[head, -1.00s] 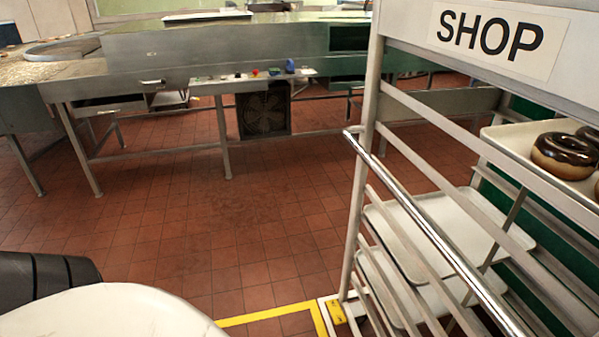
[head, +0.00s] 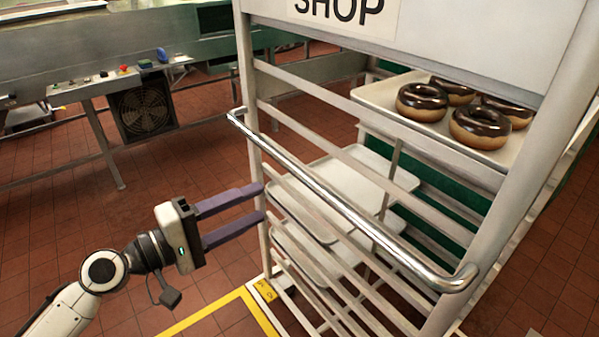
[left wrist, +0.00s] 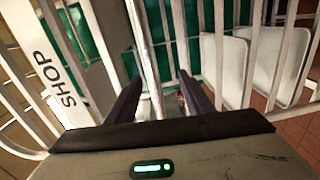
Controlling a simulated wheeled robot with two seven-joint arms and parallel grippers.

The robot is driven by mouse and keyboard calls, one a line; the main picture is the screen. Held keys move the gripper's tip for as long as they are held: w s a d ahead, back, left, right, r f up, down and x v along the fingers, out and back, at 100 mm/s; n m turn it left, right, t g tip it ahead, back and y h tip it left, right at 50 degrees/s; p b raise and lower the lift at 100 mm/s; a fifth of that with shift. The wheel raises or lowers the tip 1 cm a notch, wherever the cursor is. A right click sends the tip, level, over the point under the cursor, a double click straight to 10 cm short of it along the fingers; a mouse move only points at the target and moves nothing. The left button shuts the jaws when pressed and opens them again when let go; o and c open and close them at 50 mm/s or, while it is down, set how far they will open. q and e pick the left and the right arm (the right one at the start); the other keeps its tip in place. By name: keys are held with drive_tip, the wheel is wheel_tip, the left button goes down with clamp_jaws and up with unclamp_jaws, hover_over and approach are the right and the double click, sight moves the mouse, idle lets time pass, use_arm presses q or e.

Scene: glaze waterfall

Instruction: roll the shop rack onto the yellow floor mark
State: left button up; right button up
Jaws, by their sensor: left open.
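The white shop rack (head: 455,45) stands at the right in the head view, with a SHOP sign (head: 340,12) on its top panel and a chrome handle bar (head: 345,212) along its near side. Its rails and sign (left wrist: 45,75) fill much of the left wrist view. The yellow floor mark (head: 202,312) shows as a cornered line at the rack's lower left; the rest is out of view. My left gripper (head: 262,202) is open, its purple fingers pointing right at the rack's left post, below the handle bar. I cannot tell whether they touch the post. My right gripper is not in view.
A tray (head: 378,92) of chocolate-glazed donuts (head: 480,127) sits high in the rack, with white empty trays (head: 345,185) below. A metal work table (head: 60,95) with a fan (head: 142,108) beneath stands behind. The tiled floor left of the rack is clear.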

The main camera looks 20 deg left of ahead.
sight(296, 176)
use_arm(q)
drive_tip(key=p+x, duration=0.1)
drive_tip(key=x, duration=0.3)
drive_tip(key=r+p+x, duration=0.1)
drive_tip(key=x, duration=0.2)
drive_tip(key=r+p+x, duration=0.1)
drive_tip(key=x, duration=0.3)
drive_tip(key=shift+w+d+r, duration=0.15)
drive_tip(key=shift+w+d, duration=0.1)
drive_tip(key=shift+w, duration=0.05)
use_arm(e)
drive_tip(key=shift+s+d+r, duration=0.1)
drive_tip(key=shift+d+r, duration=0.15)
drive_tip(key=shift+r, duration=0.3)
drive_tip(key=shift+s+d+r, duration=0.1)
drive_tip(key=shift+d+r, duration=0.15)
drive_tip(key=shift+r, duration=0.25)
use_arm(q)
clamp_jaws()
